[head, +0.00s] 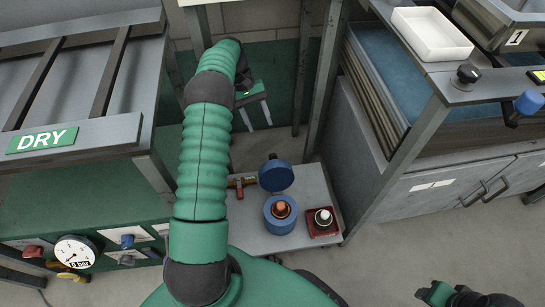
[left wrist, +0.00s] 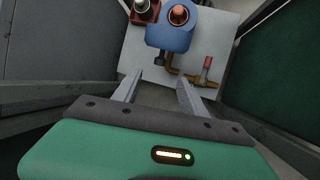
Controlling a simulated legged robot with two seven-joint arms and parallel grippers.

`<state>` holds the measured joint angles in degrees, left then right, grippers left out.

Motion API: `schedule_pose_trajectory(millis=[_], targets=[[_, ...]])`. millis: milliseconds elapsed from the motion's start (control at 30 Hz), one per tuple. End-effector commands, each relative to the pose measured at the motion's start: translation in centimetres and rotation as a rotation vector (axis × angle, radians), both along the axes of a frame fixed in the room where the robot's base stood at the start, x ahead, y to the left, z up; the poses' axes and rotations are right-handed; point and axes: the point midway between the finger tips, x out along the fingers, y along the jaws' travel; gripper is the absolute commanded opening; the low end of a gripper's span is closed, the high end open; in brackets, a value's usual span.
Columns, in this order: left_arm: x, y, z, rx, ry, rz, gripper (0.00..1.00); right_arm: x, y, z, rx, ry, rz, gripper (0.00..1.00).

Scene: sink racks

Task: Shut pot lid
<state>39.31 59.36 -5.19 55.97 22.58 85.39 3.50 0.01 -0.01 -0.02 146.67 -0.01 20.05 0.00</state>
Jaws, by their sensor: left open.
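A blue pot (head: 281,222) stands on a small light table. A copper-coloured piece (head: 281,208) shows in its mouth. Its round blue lid (head: 276,176) is raised at the pot's far side, with a dark knob on its edge. My left gripper (head: 258,108) is beyond the table, open and empty, apart from the lid. In the left wrist view, the two fingers (left wrist: 159,88) are spread. The lid (left wrist: 168,38) and its dark knob lie ahead of them, with the copper piece (left wrist: 179,15) behind. Only part of my right arm shows at lower right; its fingers are unseen.
The small table (head: 255,232) also holds a red tray (head: 322,232) with a white-topped item and a brass pipe with a red handle (head: 240,187). A DRY rack (head: 75,140) stands left. A sink bench (head: 420,185) with a white tray (head: 432,34) stands right. Table legs flank my left gripper.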

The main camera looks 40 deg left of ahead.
Motion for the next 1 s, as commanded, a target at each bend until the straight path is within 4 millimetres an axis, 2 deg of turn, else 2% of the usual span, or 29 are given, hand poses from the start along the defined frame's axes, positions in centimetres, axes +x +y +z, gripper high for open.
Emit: schedule_pose_trajectory(millis=[33,200,400,500,667,933,1000], targets=[[-0.1,-0.5,-1.9,-0.002,0.002,-0.001,0.5,0.0,0.0,-1.4,0.0,0.0,0.0,0.49],[-0.2,-2.5,-6.1,-0.003,0.002,-0.002,0.5,0.0,0.0,-4.1,0.0,0.0,0.0,0.49],[-0.4,-4.8,-10.6,-0.001,0.001,-0.002,0.5,0.0,0.0,-7.1,0.0,0.0,0.001,0.49],[-0.4,-5.7,-12.2,0.001,0.0,-0.001,0.5,0.0,0.0,-8.2,0.0,0.0,0.0,0.49],[-0.5,-6.5,-13.5,0.001,-0.001,-0.002,0.5,0.0,0.0,-8.9,0.0,0.0,0.0,0.49],[-0.5,-6.6,-13.6,0.001,-0.001,-0.001,0.5,0.0,0.0,-8.8,0.0,0.0,0.0,0.49],[-0.5,-6.6,-13.6,0.001,-0.001,-0.001,0.43,0.0,0.0,-8.8,0.0,0.0,0.001,0.49]])
